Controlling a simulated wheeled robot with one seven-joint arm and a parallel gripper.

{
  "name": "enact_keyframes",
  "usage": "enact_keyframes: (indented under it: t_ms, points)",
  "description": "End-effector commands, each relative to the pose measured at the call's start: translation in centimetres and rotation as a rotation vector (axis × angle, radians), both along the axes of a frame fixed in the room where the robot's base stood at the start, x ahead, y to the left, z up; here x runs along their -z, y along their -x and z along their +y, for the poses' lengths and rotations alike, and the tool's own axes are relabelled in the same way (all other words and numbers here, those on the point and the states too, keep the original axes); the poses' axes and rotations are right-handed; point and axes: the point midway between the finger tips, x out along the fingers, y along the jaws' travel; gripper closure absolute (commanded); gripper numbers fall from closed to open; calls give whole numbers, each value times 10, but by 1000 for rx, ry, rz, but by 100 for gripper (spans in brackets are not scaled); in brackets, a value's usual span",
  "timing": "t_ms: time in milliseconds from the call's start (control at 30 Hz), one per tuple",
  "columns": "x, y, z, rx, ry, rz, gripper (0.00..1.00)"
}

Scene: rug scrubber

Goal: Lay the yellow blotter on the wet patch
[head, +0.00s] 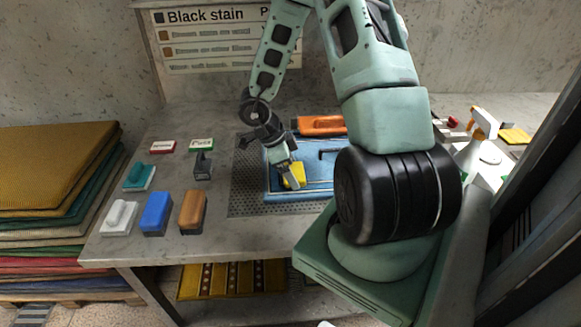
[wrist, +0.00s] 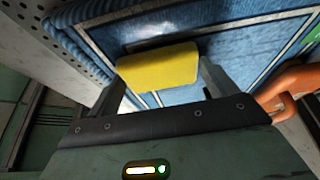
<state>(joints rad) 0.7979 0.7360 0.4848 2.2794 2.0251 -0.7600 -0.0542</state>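The yellow blotter (head: 295,175) is over the lower left part of the blue rug (head: 315,185) in the head view. My gripper (head: 287,168) points down at it. In the wrist view the yellow blotter (wrist: 158,67) sits between the two fingers of my gripper (wrist: 160,84), with a finger against each end. A darker area (wrist: 150,42) shows on the blue rug (wrist: 235,45) just beyond the blotter; the blotter hides what is under it. I cannot tell whether the blotter touches the rug.
The rug lies on a perforated plate (head: 245,185). An orange tool (head: 322,125) lies at its back edge. White, blue and brown blocks (head: 192,208) and a teal one (head: 139,176) stand left. A spray bottle (head: 478,135) stands right. Folded rugs (head: 50,165) are stacked left of the table.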

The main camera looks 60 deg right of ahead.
Motion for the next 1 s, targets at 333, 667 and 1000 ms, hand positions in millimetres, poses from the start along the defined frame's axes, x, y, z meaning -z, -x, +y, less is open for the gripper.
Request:
enact_keyframes:
  t_ms: [333,667,1000]
  points:
    - [-4,0,0,0,0,-1,0]
    - [-59,-18,14,0,3,-6,0]
    - [-108,-34,28,0,0,-3,0]
